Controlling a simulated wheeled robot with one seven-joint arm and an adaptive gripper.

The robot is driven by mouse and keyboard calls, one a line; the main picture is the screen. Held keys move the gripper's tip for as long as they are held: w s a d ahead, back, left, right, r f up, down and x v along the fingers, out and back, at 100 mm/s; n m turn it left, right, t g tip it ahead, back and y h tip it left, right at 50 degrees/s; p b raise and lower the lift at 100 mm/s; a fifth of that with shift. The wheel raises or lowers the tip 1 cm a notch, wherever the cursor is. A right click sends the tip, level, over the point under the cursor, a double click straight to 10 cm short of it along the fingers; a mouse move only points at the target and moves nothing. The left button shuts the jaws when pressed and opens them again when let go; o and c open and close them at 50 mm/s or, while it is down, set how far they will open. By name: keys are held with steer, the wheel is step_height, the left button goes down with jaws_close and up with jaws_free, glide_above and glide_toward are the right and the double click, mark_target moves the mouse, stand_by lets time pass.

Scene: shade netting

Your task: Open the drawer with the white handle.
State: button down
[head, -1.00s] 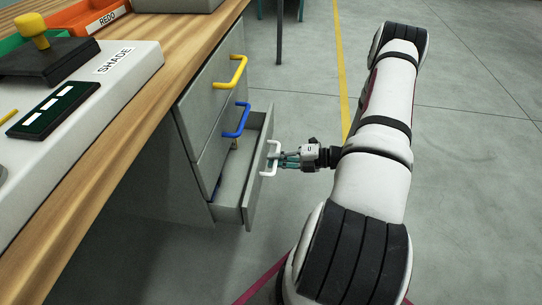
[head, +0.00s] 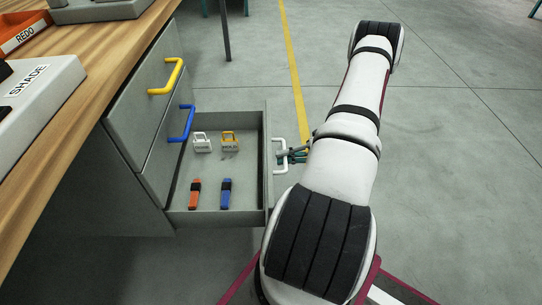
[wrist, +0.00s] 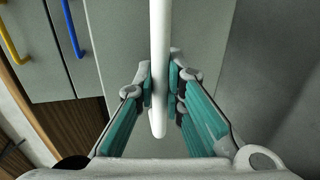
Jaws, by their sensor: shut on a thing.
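The white handle (head: 279,157) is on the front of the lowest drawer, whose near wall (head: 215,217) shows below the blue handle. The drawer stands well out from the cabinet, its inside in plain view. My gripper (head: 292,156) is at the white handle in the head view, partly hidden by my arm. In the wrist view the white handle (wrist: 159,60) runs between the teal-padded fingers of my gripper (wrist: 160,85), which are closed on it.
In the drawer lie a white padlock-like item (head: 202,145), a yellow one (head: 230,143), an orange marker (head: 195,193) and a blue marker (head: 226,193). A yellow handle (head: 168,78) and a blue handle (head: 183,125) are above. Open floor lies to the right.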

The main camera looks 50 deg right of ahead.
steer(key=shift+f+v, duration=0.25)
steer(key=shift+v, duration=0.95)
steer(key=shift+s, duration=0.15)
steer(key=c, duration=1.7)
jaws_free()
steer(key=shift+o, duration=0.2)
steer(key=v, duration=1.2)
steer(key=shift+f, duration=0.1)
